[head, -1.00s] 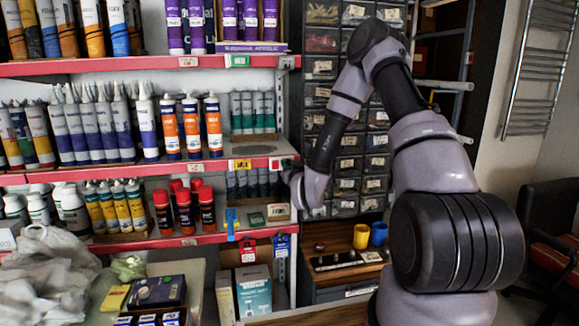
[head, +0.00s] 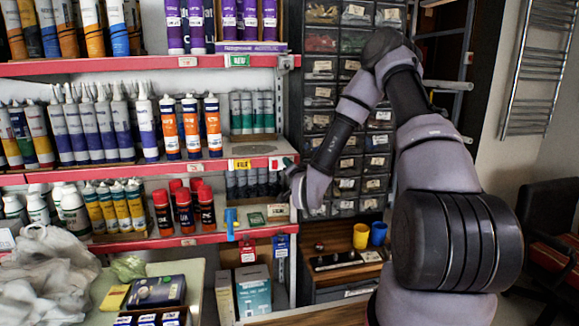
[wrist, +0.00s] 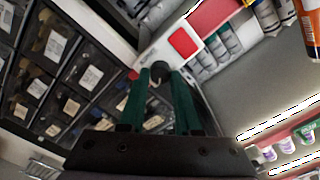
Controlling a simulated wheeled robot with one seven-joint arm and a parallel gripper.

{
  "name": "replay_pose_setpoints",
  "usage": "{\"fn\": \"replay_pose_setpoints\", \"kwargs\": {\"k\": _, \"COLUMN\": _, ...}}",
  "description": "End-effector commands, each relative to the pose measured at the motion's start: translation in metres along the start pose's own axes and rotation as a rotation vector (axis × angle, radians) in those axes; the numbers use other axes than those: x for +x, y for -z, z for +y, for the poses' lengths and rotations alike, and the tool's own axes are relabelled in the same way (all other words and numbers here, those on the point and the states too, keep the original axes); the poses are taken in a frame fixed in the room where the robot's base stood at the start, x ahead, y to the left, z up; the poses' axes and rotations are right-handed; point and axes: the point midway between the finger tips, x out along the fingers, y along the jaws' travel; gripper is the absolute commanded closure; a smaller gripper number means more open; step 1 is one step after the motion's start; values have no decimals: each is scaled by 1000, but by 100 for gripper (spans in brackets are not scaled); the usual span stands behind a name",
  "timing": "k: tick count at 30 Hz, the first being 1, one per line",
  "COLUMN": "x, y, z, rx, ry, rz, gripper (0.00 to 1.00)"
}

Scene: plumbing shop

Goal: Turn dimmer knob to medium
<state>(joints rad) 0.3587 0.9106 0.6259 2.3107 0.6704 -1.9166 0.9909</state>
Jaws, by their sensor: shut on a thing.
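The dimmer knob (wrist: 160,77) is a dark round knob in the wrist view, on a pale panel beside a red square (wrist: 185,43). My gripper (wrist: 160,84) has two green fingers, one on each side of the knob, and is shut on it. The fingers partly cover the knob, and I see no mark that tells its setting. In the head view my wrist is at the right end of the middle shelf, and the knob cannot be made out there.
Red-edged shelves (head: 120,170) with tubes and spray cans (head: 185,208) stand left of my wrist. A cabinet of small dark drawers (head: 347,165) stands just behind and right of my arm. Yellow and blue cups (head: 361,236) sit on a lower wooden surface.

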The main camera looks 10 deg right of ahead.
Motion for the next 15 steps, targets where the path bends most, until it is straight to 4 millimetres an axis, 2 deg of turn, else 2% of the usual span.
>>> {"fn": "replay_pose_setpoints", "kwargs": {"k": 15, "x": 0, "y": 0, "z": 3, "rx": 468, "ry": -4, "rz": 0, "gripper": 100}}
